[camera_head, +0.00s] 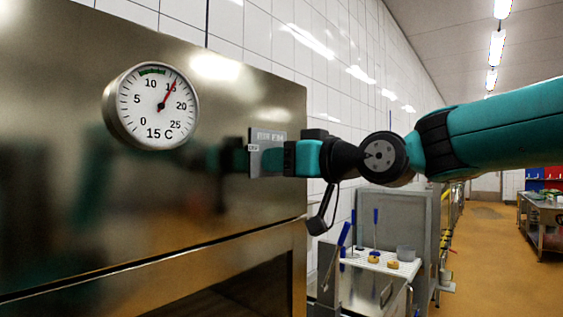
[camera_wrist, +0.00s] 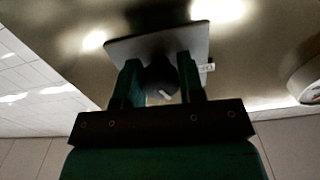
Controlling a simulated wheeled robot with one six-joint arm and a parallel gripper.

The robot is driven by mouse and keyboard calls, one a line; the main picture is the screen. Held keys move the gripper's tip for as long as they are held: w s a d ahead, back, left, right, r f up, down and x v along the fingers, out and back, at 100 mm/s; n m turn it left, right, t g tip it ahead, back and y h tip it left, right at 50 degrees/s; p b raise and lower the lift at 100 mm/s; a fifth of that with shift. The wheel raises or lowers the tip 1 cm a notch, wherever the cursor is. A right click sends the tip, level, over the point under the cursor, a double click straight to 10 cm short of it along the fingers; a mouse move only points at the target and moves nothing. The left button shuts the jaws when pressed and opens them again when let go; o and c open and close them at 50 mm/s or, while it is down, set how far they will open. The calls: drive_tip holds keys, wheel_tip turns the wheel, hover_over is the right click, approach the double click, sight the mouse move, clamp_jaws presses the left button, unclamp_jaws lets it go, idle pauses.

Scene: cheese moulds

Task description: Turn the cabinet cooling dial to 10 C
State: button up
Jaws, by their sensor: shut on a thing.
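The cooling dial is a dark round knob (camera_wrist: 160,76) with a small white mark, on a grey plate (camera_wrist: 120,47) on the cabinet front. The plate also shows in the head view (camera_head: 270,134), where my gripper hides the knob. My gripper (camera_wrist: 160,80) is shut on the knob, with one finger on each side of it. In the head view my gripper (camera_head: 272,161) reaches the plate from the right. A round gauge (camera_head: 152,106) on the cabinet has its red needle near 15 and reads "15 C". The gauge's edge shows in the wrist view (camera_wrist: 304,76).
The shiny metal cabinet (camera_head: 60,190) fills the left and mirrors my arm. A white-topped cart (camera_head: 376,262) with tools and small yellow-brown items stands beyond it. The aisle floor (camera_head: 485,255) at right is open.

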drive_tip(key=m+b, duration=0.1)
drive_tip(key=m, duration=0.3)
drive_tip(key=shift+b, duration=0.4)
drive_tip(key=shift+m+b, duration=0.3)
drive_tip(key=shift+m, duration=1.8)
drive_tip(key=o, duration=0.9)
drive_tip(key=shift+b+v, duration=3.8)
drive_tip(key=shift+v, duration=4.95)
